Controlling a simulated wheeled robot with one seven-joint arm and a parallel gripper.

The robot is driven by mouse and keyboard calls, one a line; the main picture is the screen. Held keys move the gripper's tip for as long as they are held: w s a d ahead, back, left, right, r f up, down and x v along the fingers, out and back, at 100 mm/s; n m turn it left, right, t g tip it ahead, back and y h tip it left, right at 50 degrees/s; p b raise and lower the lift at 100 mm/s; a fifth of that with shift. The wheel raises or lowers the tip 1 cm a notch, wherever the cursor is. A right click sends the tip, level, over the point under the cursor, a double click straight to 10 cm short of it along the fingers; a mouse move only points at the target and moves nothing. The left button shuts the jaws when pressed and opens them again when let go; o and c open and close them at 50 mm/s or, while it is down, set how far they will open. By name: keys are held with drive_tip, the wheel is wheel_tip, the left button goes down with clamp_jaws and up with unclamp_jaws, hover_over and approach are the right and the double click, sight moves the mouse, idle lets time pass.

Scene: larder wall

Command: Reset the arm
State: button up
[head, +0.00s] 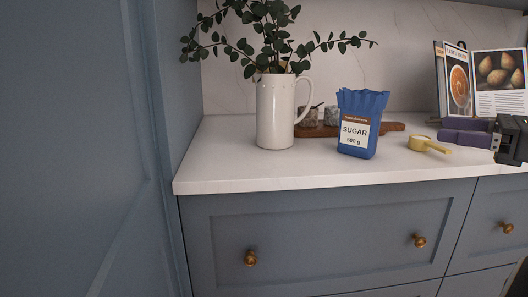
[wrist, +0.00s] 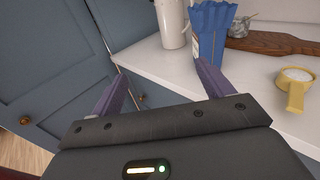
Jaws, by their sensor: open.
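My gripper (head: 448,129) is at the right of the head view, at the height of the worktop's back part, with its purple fingers pointing left. In the wrist view my gripper (wrist: 160,72) has its two fingers spread apart with nothing between them. The blue sugar bag (head: 358,125) stands upright on the worktop to the left of the gripper. In the wrist view the bag (wrist: 211,32) is just beyond the right finger; I cannot tell whether they touch. A yellow scoop (head: 429,144) lies on the worktop near the gripper; the wrist view shows white stuff in this scoop (wrist: 294,88).
A white jug (head: 275,112) with leafy stems stands left of the bag. A wooden board (head: 390,127) with small jars lies behind. An open cookbook (head: 498,85) stands at the back right. The white worktop (head: 225,160) is clear at the front left, above blue drawers.

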drive_tip(key=s+a+f+n+g+h, duration=0.2)
drive_tip(key=a+f+n+g+h, duration=0.55)
drive_tip(key=a+f, duration=0.9)
drive_tip(key=s+a+f+n+h, duration=0.2)
drive_tip(key=s+f+n, duration=0.3)
drive_tip(key=f+n, duration=0.2)
drive_tip(key=s+a+f+n+t+h, duration=0.1)
drive_tip(key=s+f+n, duration=0.4)
drive_tip(key=n, duration=0.6)
wheel_tip(320, 180, down, 3)
drive_tip(key=shift+s+a+r+n+h, duration=0.3)
drive_tip(key=shift+a+h, duration=0.45)
drive_tip(key=shift+h, duration=0.3)
